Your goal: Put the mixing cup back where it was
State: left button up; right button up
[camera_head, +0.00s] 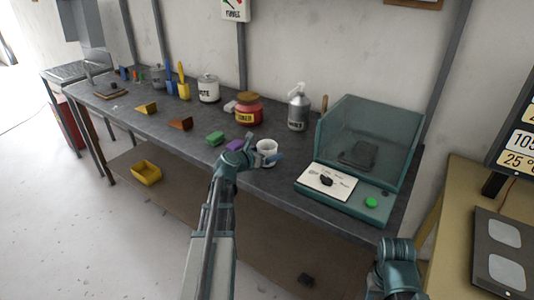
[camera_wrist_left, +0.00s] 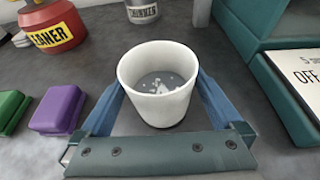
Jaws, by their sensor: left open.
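The white mixing cup (camera_head: 267,148) stands upright on the dark bench top, left of the teal clear-sided machine. In the left wrist view the cup (camera_wrist_left: 158,100) shows a grey inside with pale specks. My left gripper (camera_head: 262,157) is open at the cup, with one blue finger on each side of it. The wrist view shows the cup between the fingers; whether they touch it I cannot tell. My right arm shows at the lower right of the head view, but its fingers do not show.
The teal machine (camera_head: 365,145) stands close right of the cup. Purple (camera_head: 236,144) and green (camera_head: 215,138) blocks lie to the left. A red cleaner pot (camera_head: 249,112) and a grey bottle (camera_head: 298,110) stand behind. Bare bench lies between the bottle and cup.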

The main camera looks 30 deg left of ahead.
pick_arm(q)
jog(key=p+v, duration=0.4)
jog(key=v, duration=0.8)
jog(key=shift+d+r, duration=0.1)
